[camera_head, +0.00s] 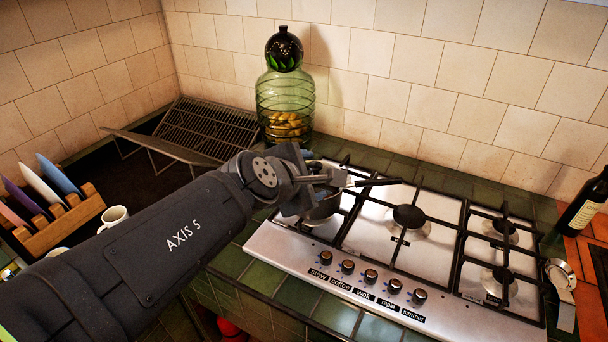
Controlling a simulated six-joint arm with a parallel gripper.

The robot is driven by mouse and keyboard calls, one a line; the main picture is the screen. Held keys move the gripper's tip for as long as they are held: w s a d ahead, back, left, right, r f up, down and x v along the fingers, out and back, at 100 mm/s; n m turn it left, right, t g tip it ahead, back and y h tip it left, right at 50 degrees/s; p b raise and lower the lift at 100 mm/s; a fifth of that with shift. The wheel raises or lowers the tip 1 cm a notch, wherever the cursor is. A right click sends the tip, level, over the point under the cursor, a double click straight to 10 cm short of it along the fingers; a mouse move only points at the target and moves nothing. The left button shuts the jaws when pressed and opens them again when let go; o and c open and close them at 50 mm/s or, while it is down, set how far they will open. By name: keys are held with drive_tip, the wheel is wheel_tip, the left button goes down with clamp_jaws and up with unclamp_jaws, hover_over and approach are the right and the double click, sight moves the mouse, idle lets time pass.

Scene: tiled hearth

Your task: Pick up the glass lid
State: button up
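My gripper (338,180) is over the left burners of the gas hob, above a small pan (323,213). The gripper and wrist hide much of the pan, and a dark handle (378,182) sticks out to the right behind the gripper. I cannot tell whether the fingers are open or shut, or whether they touch anything. No separate pan lid can be made out. A green glass jar (285,98) with yellowish items inside stands behind the hob. A dark, shiny round glass top (284,50) sits on its mouth, well apart from the gripper.
The steel hob (350,245) has black grates and front knobs. A wire rack (212,128) is left of the jar. A wooden plate rack (52,225) and white mug (114,215) stand at left. A dark bottle (585,203) is at far right. The tiled wall bounds the back.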

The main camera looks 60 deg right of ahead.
drive_tip(key=d+r+m+g+y, duration=0.1)
drive_tip(key=d+m, duration=0.4)
drive_tip(key=m, duration=0.1)
drive_tip(key=m+t+y, duration=0.1)
drive_tip(key=m+y, duration=0.5)
drive_tip(key=m, duration=1.3)
approach(315, 165)
drive_tip(key=x, duration=0.4)
drive_tip(key=shift+s+d+f, duration=0.1)
drive_tip(key=shift+s+d, duration=0.05)
drive_tip(key=shift+s, duration=0.05)
drive_tip(key=shift+a+x, duration=0.15)
drive_tip(key=shift+x, duration=1.25)
drive_tip(key=shift+a+x, duration=0.1)
drive_tip(key=shift+x, duration=1.25)
drive_tip(key=shift+w, duration=0.2)
drive_tip(key=c, duration=1.2)
